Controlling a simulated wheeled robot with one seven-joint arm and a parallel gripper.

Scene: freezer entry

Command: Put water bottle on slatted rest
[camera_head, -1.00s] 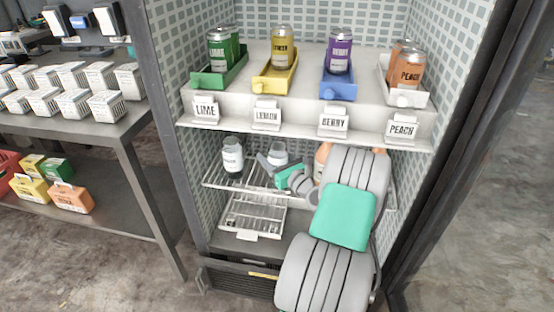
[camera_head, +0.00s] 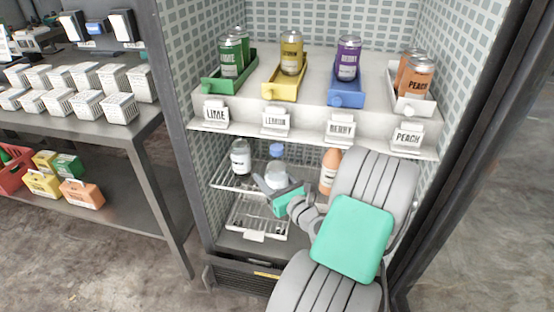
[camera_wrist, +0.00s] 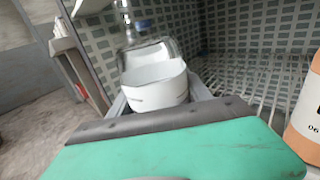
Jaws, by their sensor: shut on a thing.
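The water bottle (camera_head: 276,174) is clear with a blue cap and stands about upright in the head view. In the wrist view the bottle (camera_wrist: 153,82) shows its white label between my fingers. My gripper (camera_head: 270,187) is shut on it, in front of the wire shelf and below the label ledge. The slatted rest (camera_head: 245,217) seems to be the low white rack under that shelf, below and left of my gripper. My gripper and arm hide part of its right side.
A white-labelled bottle (camera_head: 240,158) stands left on the wire shelf (camera_head: 226,182). An orange bottle (camera_head: 329,172) stands right, close to my arm. Cans in coloured trays stand on the ledge (camera_head: 305,118) above. Cabinet walls bound both sides.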

